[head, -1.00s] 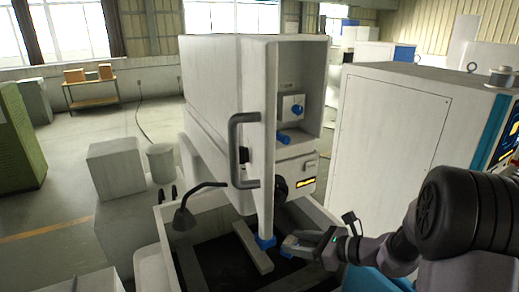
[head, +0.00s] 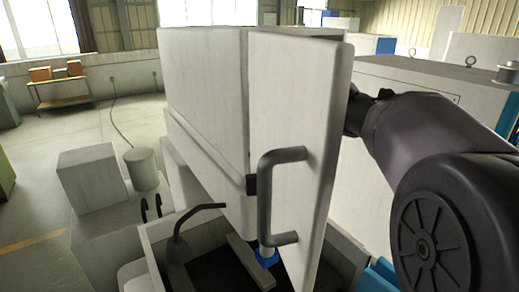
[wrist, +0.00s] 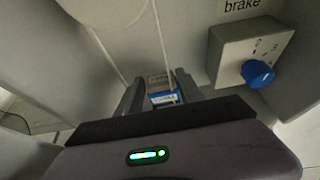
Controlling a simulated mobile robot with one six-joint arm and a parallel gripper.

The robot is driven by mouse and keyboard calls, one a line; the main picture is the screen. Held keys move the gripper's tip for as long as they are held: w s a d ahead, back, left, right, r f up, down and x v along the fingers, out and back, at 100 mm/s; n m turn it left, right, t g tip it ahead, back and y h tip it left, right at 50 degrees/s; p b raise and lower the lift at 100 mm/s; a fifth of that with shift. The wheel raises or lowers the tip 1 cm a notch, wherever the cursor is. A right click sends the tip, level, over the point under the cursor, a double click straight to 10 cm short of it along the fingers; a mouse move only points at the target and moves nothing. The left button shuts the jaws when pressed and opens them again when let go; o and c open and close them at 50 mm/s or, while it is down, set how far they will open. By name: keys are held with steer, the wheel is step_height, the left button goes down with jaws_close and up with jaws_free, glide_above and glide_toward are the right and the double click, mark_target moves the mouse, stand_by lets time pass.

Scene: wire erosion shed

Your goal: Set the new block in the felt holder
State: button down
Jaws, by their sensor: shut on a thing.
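In the wrist view my gripper (wrist: 160,92) is shut on a small block (wrist: 165,98) with a pale top and a blue-and-white face. The block sits between the two grey fingers, in front of a pale cabinet wall. Whether it touches anything beyond the fingers cannot be told. In the head view my arm reaches behind the open white door, which hides the gripper and the block. I cannot make out the felt holder in either view.
The white door (head: 297,110) with its grey handle (head: 266,195) stands open before my arm. In the wrist view a box with a blue knob (wrist: 257,74), under the word "brake", is close right of the gripper. A tank with a blue nozzle (head: 266,256) lies below.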

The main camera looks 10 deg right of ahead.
steer(key=f, duration=0.1)
steer(key=s+f, duration=0.1)
steer(key=f+b, duration=0.1)
steer(key=shift+s+d+f, duration=0.2)
steer(key=shift+d+f, duration=0.05)
steer(key=shift+d, duration=0.05)
steer(key=f, duration=0.1)
steer(key=w, duration=0.1)
steer(key=f, duration=0.1)
steer(key=shift+w+a+f, duration=0.15)
steer(key=shift+a+f, duration=0.1)
steer(key=shift+f, duration=0.1)
steer(key=shift+s+d+r, duration=0.1)
steer(key=shift+s+r, duration=0.1)
steer(key=shift+s, duration=0.1)
steer(key=shift+f+b, duration=0.25)
steer(key=shift+b, duration=0.15)
steer(key=c, duration=0.7)
jaws_free()
steer(key=shift+w, duration=0.2)
steer(key=shift+c, duration=0.2)
steer(key=shift+s+r, duration=0.15)
steer(key=shift+r, duration=0.05)
